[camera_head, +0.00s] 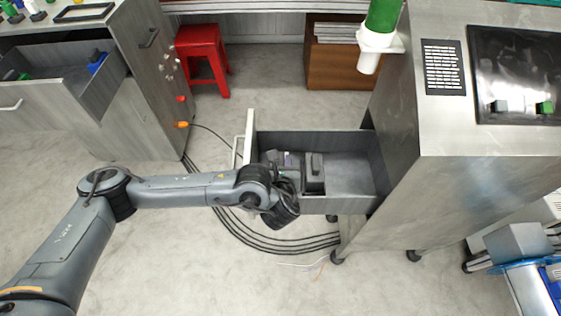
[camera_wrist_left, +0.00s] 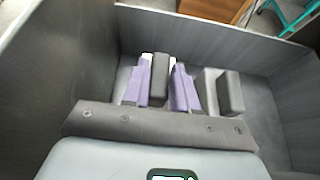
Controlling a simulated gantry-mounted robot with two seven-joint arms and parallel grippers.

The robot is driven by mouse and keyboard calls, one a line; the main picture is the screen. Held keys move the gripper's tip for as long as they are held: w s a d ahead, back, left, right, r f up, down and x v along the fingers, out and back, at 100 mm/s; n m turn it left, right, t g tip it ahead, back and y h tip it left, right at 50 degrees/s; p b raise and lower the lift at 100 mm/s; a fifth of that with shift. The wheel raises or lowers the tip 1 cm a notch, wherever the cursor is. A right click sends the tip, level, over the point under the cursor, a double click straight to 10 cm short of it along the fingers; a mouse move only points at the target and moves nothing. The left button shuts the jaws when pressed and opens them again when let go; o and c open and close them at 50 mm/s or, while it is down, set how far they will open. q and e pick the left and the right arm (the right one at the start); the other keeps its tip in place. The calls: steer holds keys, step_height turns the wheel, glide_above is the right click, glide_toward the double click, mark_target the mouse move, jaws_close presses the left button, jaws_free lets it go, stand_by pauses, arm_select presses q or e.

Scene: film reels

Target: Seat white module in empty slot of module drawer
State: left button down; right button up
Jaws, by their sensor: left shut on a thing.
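The open module drawer (camera_head: 350,140) extends left from the metal cabinet. My left gripper (camera_head: 286,160) is inside it, in the drawer's left part. In the left wrist view its two purple fingers (camera_wrist_left: 160,68) are shut on the dark grey upright grip of a module (camera_wrist_left: 159,82). The body below that grip is hidden by the gripper, so I cannot tell its colour or whether it is seated. A second module with a dark upright grip (camera_head: 316,166) stands just to the right; it also shows in the left wrist view (camera_wrist_left: 231,92). My right gripper is not in view.
The drawer's right part is bare floor. Its pale front panel (camera_head: 250,135) rises at the left. A red stool (camera_head: 201,55) and brown box (camera_head: 335,65) stand behind. Black cables (camera_head: 262,240) cross the floor below. Another open drawer (camera_head: 60,90) is at upper left.

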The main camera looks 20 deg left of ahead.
arm_select(q)
steer(key=shift+f, duration=0.2)
steer(key=c, duration=1.2)
jaws_free()
steer(key=shift+o, duration=0.2)
steer(key=shift+s+d+r+p, duration=0.2)
steer(key=shift+s+r+p, duration=0.25)
steer(key=shift+s+p, duration=0.15)
steer(key=p+v, duration=0.3)
steer(key=v, duration=0.1)
steer(key=shift+p+v, duration=2.2)
steer(key=shift+v, duration=0.5)
steer(key=shift+f, duration=0.1)
